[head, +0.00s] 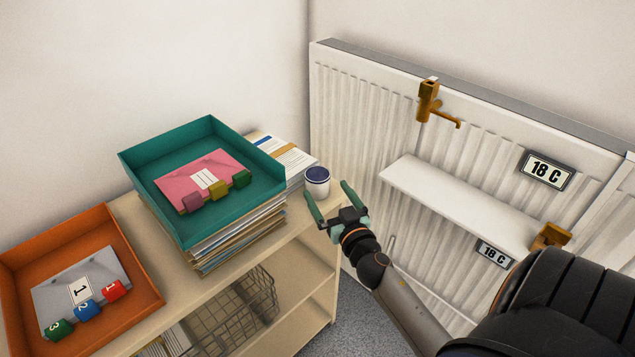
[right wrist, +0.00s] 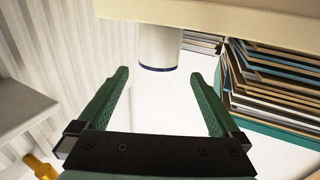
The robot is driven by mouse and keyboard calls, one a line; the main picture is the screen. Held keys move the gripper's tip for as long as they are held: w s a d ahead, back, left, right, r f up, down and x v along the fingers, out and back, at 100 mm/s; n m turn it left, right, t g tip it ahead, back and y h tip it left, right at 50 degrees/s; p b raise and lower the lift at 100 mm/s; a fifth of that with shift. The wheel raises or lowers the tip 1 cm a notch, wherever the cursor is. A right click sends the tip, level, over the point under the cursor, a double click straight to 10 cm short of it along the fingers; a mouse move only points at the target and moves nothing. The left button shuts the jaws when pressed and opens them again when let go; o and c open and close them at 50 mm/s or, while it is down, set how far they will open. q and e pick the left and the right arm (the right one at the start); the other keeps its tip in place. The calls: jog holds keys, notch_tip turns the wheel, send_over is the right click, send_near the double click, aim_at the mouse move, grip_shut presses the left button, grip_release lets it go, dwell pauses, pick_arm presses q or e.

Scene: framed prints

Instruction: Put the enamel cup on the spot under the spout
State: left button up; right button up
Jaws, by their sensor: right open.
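The enamel cup (head: 317,181) is white with a dark blue rim and stands upright on the right end of the beige shelf top (head: 298,222). My right gripper (head: 326,190) is open and empty, its green fingers pointing at the cup. In the right wrist view the cup (right wrist: 159,48) appears upside down, just beyond and between the open fingertips (right wrist: 158,73). A brass tap (head: 428,102) with a spout sits high on the white ribbed panel. A white ledge (head: 450,200) runs below it; no marked spot is discernible. My left gripper is not in view.
A teal tray (head: 270,168) on a paper stack (head: 240,240) stands left of the cup, papers (head: 285,155) behind it. An orange tray (head: 140,255) lies farther left. A second brass fitting (head: 552,236) is near the ledge's right end, beside 18 C signs (head: 545,170).

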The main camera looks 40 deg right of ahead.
aim_at(322, 183)
jog(key=shift+x, duration=3.75)
jog(key=shift+d+f, duration=0.1)
jog(key=shift+f, duration=0.1)
jog(key=shift+c, duration=0.4)
jog(key=c, duration=1.5)
